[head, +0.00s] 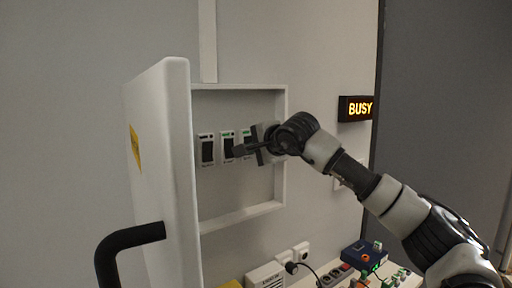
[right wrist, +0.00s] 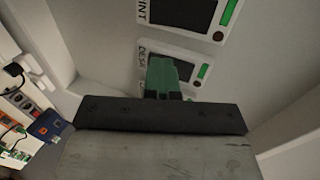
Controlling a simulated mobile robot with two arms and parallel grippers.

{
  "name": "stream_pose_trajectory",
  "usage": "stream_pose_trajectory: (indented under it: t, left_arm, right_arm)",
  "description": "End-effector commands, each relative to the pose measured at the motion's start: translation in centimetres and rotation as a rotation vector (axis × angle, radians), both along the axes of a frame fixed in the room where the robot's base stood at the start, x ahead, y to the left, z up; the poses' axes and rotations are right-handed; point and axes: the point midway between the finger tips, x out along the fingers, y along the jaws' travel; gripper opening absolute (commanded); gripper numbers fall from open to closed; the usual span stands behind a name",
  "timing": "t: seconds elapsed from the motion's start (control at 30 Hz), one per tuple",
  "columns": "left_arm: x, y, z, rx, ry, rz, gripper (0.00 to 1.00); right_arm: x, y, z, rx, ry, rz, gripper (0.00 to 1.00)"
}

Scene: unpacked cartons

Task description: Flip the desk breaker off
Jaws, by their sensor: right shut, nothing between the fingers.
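An open white breaker box holds a row of dark rocker breakers on white plates. Labels are too small to read there. My left gripper is not in view.
A breaker labelled PRINT (right wrist: 185,10) is beside the desk one. The box door (head: 178,170) stands open at the left, with a black handle (head: 130,237). The box frame (head: 281,150) surrounds the breakers. Sockets (head: 292,254) and a cluttered bench are below; a BUSY sign (head: 357,108) hangs right.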

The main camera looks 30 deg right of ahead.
Motion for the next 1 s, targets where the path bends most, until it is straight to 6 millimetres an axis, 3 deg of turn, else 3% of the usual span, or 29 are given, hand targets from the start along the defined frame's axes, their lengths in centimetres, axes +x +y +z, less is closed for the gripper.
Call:
stream_pose_trajectory:
  t: [1.0]
  left_arm:
    - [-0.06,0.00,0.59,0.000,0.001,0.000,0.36]
  right_arm:
    - [0.04,-0.03,1.07,0.002,-0.010,-0.001,0.00]
